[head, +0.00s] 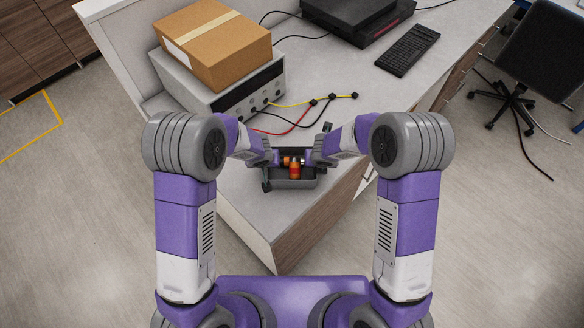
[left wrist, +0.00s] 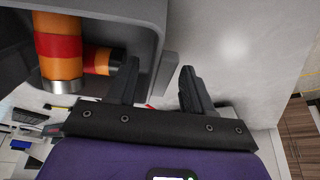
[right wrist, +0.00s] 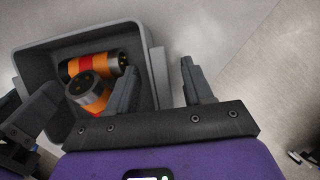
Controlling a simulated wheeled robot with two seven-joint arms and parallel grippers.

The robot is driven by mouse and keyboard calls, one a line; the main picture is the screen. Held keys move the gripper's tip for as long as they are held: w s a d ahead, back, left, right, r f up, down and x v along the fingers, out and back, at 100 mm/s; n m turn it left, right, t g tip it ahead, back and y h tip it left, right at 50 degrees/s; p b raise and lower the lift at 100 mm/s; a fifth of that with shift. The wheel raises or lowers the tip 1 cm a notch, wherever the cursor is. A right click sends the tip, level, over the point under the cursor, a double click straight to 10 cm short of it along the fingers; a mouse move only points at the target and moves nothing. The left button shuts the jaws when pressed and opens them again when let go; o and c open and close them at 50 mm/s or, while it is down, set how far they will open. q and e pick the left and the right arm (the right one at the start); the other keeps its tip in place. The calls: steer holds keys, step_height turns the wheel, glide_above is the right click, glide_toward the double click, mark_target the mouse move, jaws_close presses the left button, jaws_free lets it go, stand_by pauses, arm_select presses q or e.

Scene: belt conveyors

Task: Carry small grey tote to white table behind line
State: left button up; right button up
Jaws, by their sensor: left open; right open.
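The small grey tote (head: 293,183) stands upright on the light worktop, near its front corner. It also shows in the left wrist view (left wrist: 150,22) and the right wrist view (right wrist: 60,45). Several orange and red cylinders with metal ends lie or stand in it. My left gripper (left wrist: 160,85) is open, with one finger over the tote's inside and the other outside, the side wall and its tab between them. My right gripper (right wrist: 157,85) is open and straddles the opposite wall and tab in the same way. Neither gripper visibly pinches the tote.
On the worktop (head: 345,95) behind the tote are a grey instrument (head: 215,90) with a cardboard box (head: 212,42) on it, loose cables (head: 300,105), a black device (head: 360,18) and a keyboard (head: 408,50). An office chair (head: 535,60) stands right.

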arm_select(q)
jaws_close()
arm_select(e)
jaws_close()
arm_select(q)
steer(key=shift+r, duration=0.1)
